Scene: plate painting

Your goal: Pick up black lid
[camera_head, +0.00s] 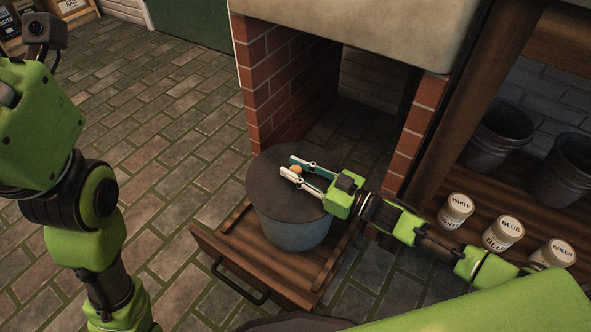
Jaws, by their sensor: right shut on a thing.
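The black lid (270,187) is a dark round disc lying on top of a grey bucket (289,232). A small orange-brown knob (296,170) stands on the lid. My right gripper (288,167) reaches in from the right over the lid, its fingers on either side of the knob, shut on it. The lid looks level and seems to rest on the bucket's rim. My left arm stands at the left edge; its gripper is out of view.
The bucket stands on a wooden pull-out tray (240,265) with a black handle (240,284). A brick pillar (285,85) rises behind it. Paint cans labelled white (456,211), blue (502,233) and green (553,254) stand at the right, below dark buckets (497,136).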

